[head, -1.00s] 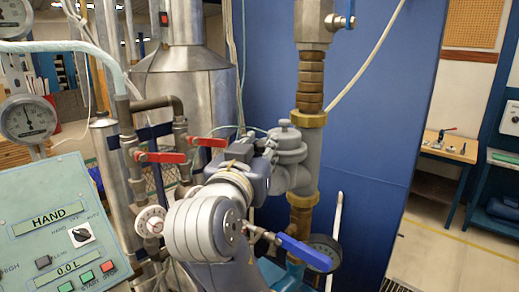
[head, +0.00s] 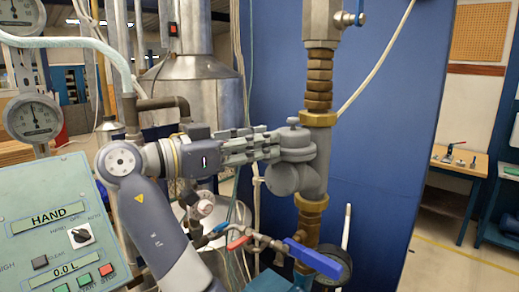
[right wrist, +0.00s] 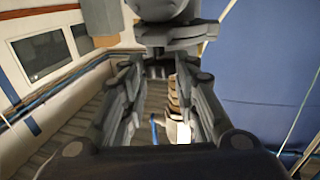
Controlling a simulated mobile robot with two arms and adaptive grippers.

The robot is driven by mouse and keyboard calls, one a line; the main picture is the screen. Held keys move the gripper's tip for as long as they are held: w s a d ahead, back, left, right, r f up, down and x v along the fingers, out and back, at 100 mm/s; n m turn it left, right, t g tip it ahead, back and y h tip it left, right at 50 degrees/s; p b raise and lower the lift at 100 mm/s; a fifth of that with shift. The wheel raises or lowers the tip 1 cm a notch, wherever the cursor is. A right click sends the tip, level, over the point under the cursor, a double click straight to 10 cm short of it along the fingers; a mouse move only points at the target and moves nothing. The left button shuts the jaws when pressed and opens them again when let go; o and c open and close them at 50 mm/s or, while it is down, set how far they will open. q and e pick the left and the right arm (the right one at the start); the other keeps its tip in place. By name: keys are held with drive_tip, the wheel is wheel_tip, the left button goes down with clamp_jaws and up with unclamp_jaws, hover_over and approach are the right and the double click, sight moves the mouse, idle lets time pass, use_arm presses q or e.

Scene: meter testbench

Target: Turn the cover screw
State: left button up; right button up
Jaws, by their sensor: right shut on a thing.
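The grey meter (head: 312,175) sits in the vertical pipe between brass fittings, its round cover (head: 297,142) on top with a small knob above. My right gripper (head: 277,147) reaches in level from the left, with its fingertips at the left edge of the cover. It is shut on a small part there, which I take to be the cover screw; the fingers hide most of it. In the right wrist view, the meter body (right wrist: 160,10) fills the top edge and the fingertips (right wrist: 165,60) close in just below it. My left gripper is not in view.
A blue-handled valve (head: 313,258) and a dark gauge stand below the meter. A control panel (head: 60,225) is at the lower left. A steel tank (head: 190,95) and pipes stand behind my arm. A blue panel (head: 385,120) is behind the meter.

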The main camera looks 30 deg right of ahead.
drive_tip(key=shift+w+m+g, duration=0.25)
drive_tip(key=shift+m+g, duration=0.75)
drive_tip(key=shift+g, duration=0.5)
drive_tip(key=shift+f, duration=0.1)
drive_tip(key=o, duration=0.8)
drive_tip(key=shift+o, duration=1.3)
drive_tip(key=shift+d, duration=0.3)
wheel_tip(320, 180, up, 10)
